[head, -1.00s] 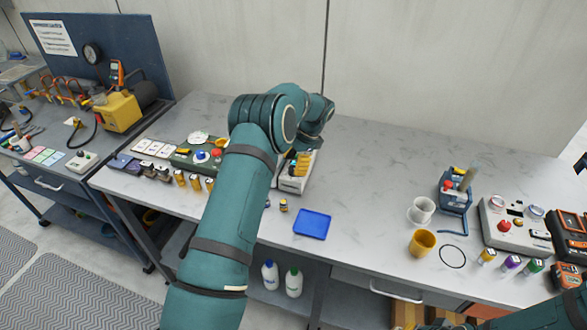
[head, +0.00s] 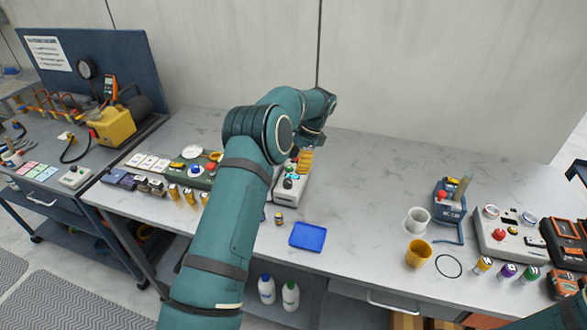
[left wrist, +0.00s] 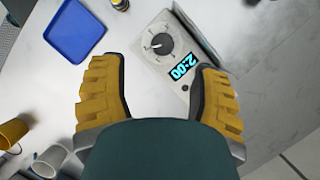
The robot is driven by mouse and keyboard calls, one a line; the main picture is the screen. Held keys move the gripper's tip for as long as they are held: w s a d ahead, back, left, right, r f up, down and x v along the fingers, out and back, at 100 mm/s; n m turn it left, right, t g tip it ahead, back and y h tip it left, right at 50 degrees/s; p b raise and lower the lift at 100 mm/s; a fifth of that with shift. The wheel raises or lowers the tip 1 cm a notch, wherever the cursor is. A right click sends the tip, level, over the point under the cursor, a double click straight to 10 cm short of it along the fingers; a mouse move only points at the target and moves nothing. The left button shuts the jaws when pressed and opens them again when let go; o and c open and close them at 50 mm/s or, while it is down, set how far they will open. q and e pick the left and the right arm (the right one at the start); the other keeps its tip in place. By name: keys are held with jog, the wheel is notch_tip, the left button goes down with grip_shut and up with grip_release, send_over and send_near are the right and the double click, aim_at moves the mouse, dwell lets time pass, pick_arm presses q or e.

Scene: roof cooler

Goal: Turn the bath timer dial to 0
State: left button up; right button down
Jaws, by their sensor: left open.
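The bath timer (left wrist: 168,50) is a pale box with a round dark dial (left wrist: 159,44) and a lit display (left wrist: 183,66) that reads 2:00. A light pointer mark shows on the dial. In the head view the timer (head: 289,186) stands on the bench, partly hidden by my left arm. My left gripper (left wrist: 160,68) is open, its yellow fingers apart with the timer between and beyond them. In the head view this gripper (head: 305,160) hangs over the far part of the timer. I cannot make out contact with the dial. My right gripper does not show.
A blue tray (head: 308,237) lies right of the timer; it also shows in the left wrist view (left wrist: 73,30). A green panel with buttons (head: 196,170) stands to the left. Cups (head: 418,252) and a grey control box (head: 505,233) are farther right. The bench between is clear.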

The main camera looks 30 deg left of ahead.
aim_at(287, 181)
pick_arm(q)
jog(key=m, duration=0.1)
jog(key=s+a+m+h, duration=0.1)
jog(key=m, duration=0.1)
jog(key=shift+r, duration=0.15)
notch_tip(287, 181, up, 6)
jog(key=m+t+h, duration=0.1)
jog(key=m+t, duration=0.2)
jog(key=m, duration=0.5)
jog(key=f, duration=0.8)
jog(key=s+a+f, duration=0.1)
jog(key=f, duration=0.4)
jog(key=shift+s+f, duration=0.1)
jog(key=shift+c, duration=0.2)
grip_shut()
